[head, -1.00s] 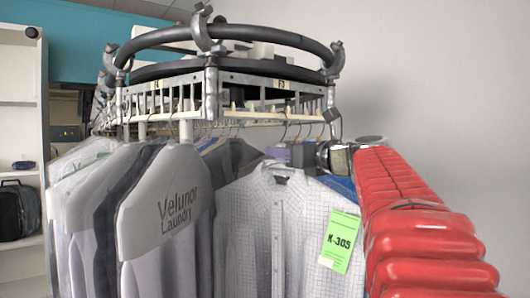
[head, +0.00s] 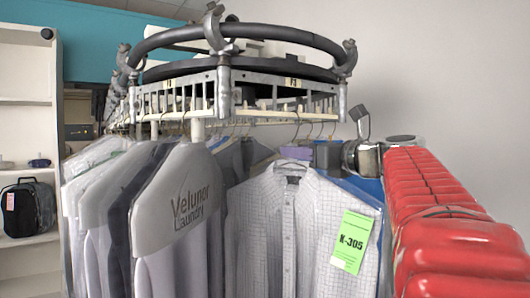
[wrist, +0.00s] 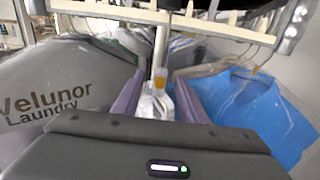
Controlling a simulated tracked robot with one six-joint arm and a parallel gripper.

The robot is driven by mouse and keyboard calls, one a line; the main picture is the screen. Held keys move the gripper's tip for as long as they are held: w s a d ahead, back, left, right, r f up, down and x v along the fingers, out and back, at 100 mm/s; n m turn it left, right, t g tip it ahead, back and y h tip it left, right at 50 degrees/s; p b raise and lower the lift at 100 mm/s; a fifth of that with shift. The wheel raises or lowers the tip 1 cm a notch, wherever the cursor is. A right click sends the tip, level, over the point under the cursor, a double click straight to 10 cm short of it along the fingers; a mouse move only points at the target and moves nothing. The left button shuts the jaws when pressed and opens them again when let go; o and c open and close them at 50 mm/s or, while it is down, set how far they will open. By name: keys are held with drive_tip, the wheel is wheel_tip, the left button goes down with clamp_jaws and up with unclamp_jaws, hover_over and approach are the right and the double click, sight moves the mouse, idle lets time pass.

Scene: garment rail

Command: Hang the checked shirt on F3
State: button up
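The checked shirt (head: 303,238), white with a fine grid, hangs upright and faces me in the head view. A green tag reading K-305 (head: 353,242) is on its right side. Its pale hanger (head: 291,163) shows at the collar; the hook's upper end is not clear. The F3 label (head: 293,83) is on the rail's slotted metal band (head: 262,93), above the shirt. My gripper (head: 328,155) is just right of the collar, below the rail.
Bagged garments hang close together on the left, the nearest marked Velunor Laundry (head: 180,210). A black ring tube (head: 270,35) curves above the rail. A shelf with a backpack (head: 28,207) stands far left.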

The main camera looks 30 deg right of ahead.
drive_tip(key=s, duration=1)
drive_tip(key=shift+s+d, duration=0.15)
drive_tip(key=shift+s, duration=0.1)
drive_tip(key=shift+o, duration=1)
drive_tip(key=s, duration=1.3)
drive_tip(key=shift+d, duration=0.2)
idle(0.3)
idle(0.4)
